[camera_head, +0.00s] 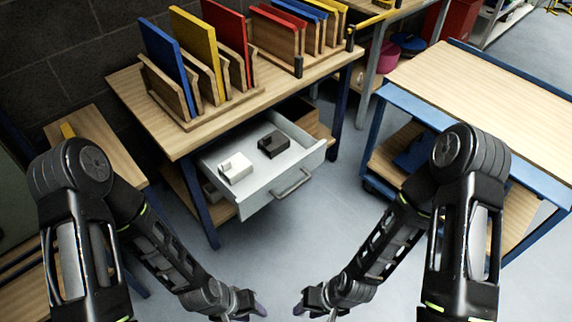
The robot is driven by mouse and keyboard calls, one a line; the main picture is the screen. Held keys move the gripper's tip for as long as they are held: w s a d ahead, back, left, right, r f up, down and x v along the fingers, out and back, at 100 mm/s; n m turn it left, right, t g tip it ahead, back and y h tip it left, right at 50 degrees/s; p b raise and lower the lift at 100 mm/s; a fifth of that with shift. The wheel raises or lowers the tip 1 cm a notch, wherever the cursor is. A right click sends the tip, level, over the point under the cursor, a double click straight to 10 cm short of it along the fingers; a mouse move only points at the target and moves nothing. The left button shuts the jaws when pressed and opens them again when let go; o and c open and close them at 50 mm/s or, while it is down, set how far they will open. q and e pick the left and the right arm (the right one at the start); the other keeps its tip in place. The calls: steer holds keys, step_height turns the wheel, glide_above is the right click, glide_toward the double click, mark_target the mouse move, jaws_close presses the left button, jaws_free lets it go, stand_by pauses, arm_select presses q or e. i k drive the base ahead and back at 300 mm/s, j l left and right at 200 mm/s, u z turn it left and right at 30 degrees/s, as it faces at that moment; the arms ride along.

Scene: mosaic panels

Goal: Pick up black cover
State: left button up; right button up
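A small black block-like object (273,145), which looks like the black cover, lies in the open white drawer (262,199) under the wooden table. A similar white object (236,168) lies to its left in the same drawer. My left gripper (252,305) is low at the bottom of the view, in front of the drawer and apart from it. My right gripper (306,306) is at the same height, to its right. Both are small and seen from above. I see nothing held in them, and their finger opening is unclear.
The wooden table (150,112) bears wooden racks with blue, yellow and red panels (224,38). A blue-framed cart (490,85) stands at the right. Another wooden bench (95,130) is at the left. Floor between the drawer and the cart is clear.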

mark_target(275, 142)
steer(key=i+l+z, duration=0.15)
steer(key=l, duration=0.25)
steer(key=i+l+z, duration=0.1)
steer(key=l, duration=0.35)
steer(key=i+l+z, duration=0.15)
steer(key=l, duration=0.25)
steer(key=i+l+z, duration=0.15)
steer(key=l, duration=0.25)
